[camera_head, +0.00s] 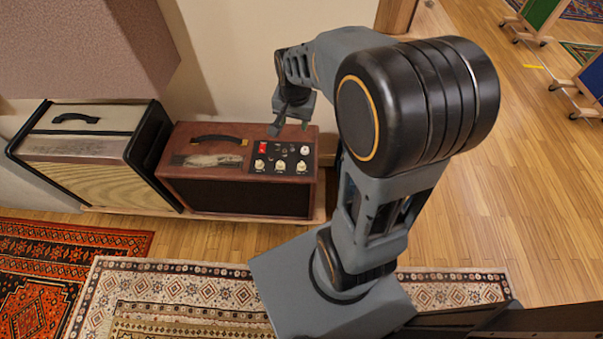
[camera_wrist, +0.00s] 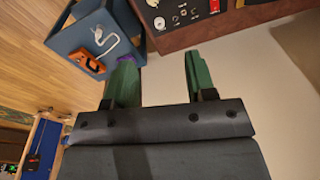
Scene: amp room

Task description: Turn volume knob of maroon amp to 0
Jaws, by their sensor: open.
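The maroon amp (camera_head: 236,190) stands against the wall. Its black control panel (camera_head: 290,150) at the top right carries a red switch (camera_head: 263,147), a row of white knobs (camera_head: 281,167) and smaller controls behind them. I cannot read which knob is volume. The amp also shows at the top of the wrist view (camera_wrist: 175,42), with part of its panel (camera_wrist: 183,12) cut off by the frame edge. My gripper (camera_head: 289,127) is above the amp's back right, behind the panel. In the wrist view its green fingers (camera_wrist: 161,82) are apart, with nothing between them.
A cream and black amp (camera_head: 85,145) stands close on the left. A beige block (camera_head: 90,45) hangs over the back left. In the wrist view, a blue-grey box (camera_wrist: 90,35) with an orange object (camera_wrist: 95,52) is left of the amp. Patterned rugs (camera_head: 170,295) lie in front.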

